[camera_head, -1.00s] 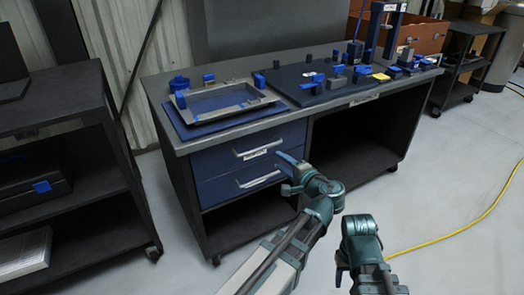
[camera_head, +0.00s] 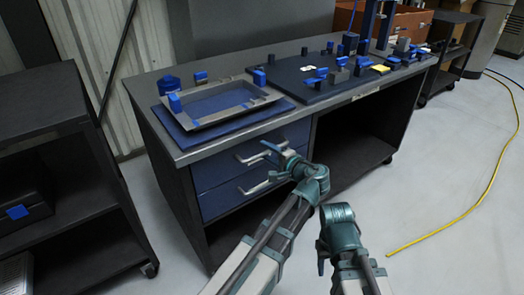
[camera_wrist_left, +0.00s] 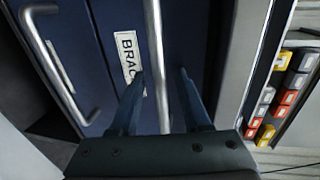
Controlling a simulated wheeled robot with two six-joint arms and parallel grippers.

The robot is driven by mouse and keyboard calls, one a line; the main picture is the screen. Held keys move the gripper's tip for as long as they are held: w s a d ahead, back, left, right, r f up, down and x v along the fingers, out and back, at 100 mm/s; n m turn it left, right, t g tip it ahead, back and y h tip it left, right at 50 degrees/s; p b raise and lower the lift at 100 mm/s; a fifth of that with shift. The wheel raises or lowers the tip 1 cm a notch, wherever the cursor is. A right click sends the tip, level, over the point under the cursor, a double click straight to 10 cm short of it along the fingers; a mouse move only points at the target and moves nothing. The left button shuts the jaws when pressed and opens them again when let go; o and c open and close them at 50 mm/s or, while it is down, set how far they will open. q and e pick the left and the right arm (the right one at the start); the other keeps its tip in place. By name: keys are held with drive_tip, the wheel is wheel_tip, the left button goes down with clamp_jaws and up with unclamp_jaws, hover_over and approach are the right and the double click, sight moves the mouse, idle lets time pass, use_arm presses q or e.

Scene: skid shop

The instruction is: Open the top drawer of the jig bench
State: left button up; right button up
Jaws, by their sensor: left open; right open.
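The jig bench (camera_head: 345,112) stands ahead with two blue drawers at its left end. The top drawer (camera_head: 215,165) looks shut, and its bar handle (camera_head: 248,157) is silver. My left gripper (camera_head: 270,152) is at the right part of this handle, open. In the left wrist view its two fingers (camera_wrist_left: 160,85) stand either side of the silver handle bar (camera_wrist_left: 156,50), with a label reading "BRAC" (camera_wrist_left: 130,60) beside it. I cannot tell whether they touch the bar. The lower drawer's handle (camera_head: 262,186) is just below. My right gripper (camera_head: 322,255) is low in front of the bench, away from it.
A grey tray (camera_head: 215,105) on a blue plate and a dark board with several blue fixtures (camera_head: 335,80) lie on the bench top. A dark shelf cart (camera_head: 60,190) stands at the left. A yellow cable (camera_head: 480,190) lies on open floor at the right.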

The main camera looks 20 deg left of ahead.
use_arm(q)
clamp_jaws()
idle(1.4)
